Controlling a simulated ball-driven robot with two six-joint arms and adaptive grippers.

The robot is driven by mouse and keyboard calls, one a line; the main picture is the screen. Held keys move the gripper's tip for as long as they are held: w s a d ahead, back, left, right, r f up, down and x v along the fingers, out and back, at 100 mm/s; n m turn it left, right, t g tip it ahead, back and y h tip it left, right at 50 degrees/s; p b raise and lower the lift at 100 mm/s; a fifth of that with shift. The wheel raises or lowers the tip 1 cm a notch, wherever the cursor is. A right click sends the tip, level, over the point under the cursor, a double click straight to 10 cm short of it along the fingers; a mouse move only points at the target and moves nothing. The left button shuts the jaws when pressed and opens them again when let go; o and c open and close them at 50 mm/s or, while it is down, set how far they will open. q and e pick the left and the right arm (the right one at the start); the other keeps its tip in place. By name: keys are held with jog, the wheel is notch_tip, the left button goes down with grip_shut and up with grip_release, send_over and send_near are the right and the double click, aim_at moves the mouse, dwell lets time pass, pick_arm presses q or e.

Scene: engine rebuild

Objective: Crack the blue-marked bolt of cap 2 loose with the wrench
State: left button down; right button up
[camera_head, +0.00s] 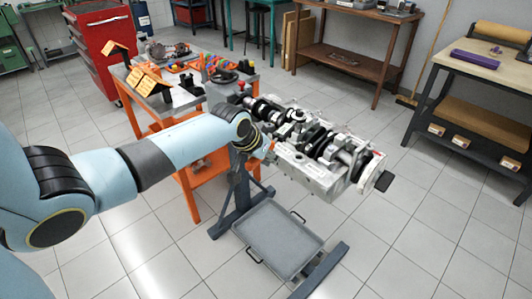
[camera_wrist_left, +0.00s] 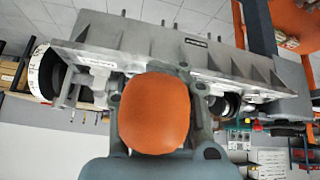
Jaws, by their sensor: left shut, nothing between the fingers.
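The grey engine block (camera_head: 310,172) is mounted on a dark stand, with its crankshaft and bearing caps facing up. My left gripper (camera_head: 270,150) is at the block's near left side, mostly hidden behind my wrist. In the left wrist view its orange finger part (camera_wrist_left: 155,112) is shut and empty in front of the block (camera_wrist_left: 190,48), whose ribbed side fills the top. I cannot tell from the pictures whether it touches the block. Cap 2, its blue-marked bolt and the wrench cannot be made out. My right gripper is not in view.
A grey drip tray (camera_head: 278,240) lies low on the stand's base. An orange cart (camera_head: 200,185) with tools and yellow-orange holders stands behind my arm. A red tool cabinet (camera_head: 105,45) is at the back left, a workbench (camera_head: 490,65) at the right. The floor at the front right is clear.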

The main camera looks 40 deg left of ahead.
pick_arm(q)
jog(key=shift+w+d, duration=0.1)
jog(key=shift+d, duration=0.25)
jog(key=shift+w+d+n+y+p, duration=0.1)
jog(key=shift+d+n+y+p, duration=0.2)
jog(key=shift+d+n+p, duration=0.45)
dwell(0.4)
jog(key=shift+w+d+n+y+p, duration=0.3)
jog(key=shift+d+n+y+p, duration=0.15)
jog(key=shift+d, duration=0.25)
jog(key=shift+d, duration=0.1)
jog(key=shift+w+d+n+y, duration=0.25)
jog(key=shift+w+d+n, duration=0.1)
jog(key=shift+d+n, duration=0.3)
jog(key=shift+d, duration=0.1)
